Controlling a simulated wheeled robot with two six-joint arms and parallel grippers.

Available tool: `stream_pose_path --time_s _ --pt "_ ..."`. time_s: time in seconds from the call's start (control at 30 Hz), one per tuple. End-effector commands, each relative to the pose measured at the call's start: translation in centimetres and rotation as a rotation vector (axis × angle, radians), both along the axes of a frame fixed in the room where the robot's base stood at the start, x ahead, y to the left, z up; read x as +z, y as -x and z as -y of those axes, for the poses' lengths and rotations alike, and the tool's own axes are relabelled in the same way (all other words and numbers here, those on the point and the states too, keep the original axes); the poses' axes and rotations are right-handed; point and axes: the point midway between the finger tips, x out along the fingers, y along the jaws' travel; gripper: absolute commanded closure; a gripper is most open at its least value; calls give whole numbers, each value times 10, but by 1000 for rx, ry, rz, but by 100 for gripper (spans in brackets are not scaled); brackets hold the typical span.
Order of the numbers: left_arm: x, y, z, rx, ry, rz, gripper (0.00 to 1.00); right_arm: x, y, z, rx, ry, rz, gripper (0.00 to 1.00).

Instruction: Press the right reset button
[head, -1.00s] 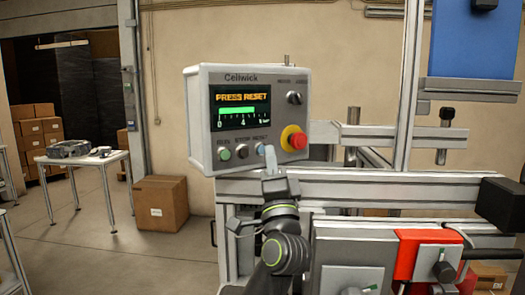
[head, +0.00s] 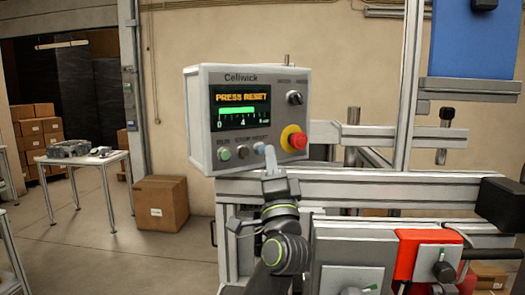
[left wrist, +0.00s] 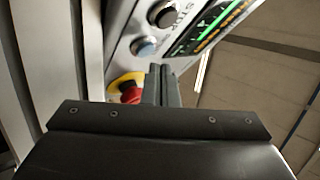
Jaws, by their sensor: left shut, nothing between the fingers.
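The grey control box (head: 200,120) has a screen (head: 240,107) reading "PRESS RESET" with a green bar. Below it are a green button (head: 225,154), a dark button (head: 243,152) and the blue reset button (head: 259,147). The blue button also shows in the left wrist view (left wrist: 143,47). My left gripper (head: 269,150) is shut and empty, its tips beside the blue button's right side in the head view. In the left wrist view, the shut fingers (left wrist: 160,72) lie just below the button; contact cannot be told. My right gripper is not in view.
A red emergency stop (head: 294,138) on a yellow base sits right of the blue button, close to my fingers. A black knob (head: 295,98) is above it. Metal rails (head: 400,185) and a red clamp block (head: 412,255) stand to the right.

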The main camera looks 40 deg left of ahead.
Motion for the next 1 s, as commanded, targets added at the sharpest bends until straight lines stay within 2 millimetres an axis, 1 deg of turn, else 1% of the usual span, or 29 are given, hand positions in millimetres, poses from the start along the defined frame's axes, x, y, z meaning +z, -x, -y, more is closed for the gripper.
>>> stream_pose_path --time_s 0.23,0.47,1.0 --pt "0 0 -1 1 -1 -1 100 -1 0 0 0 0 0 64" --pt "0 -3 -8 0 0 0 100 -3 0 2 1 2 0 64" --pt "0 -3 -10 0 -1 1 100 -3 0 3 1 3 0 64"
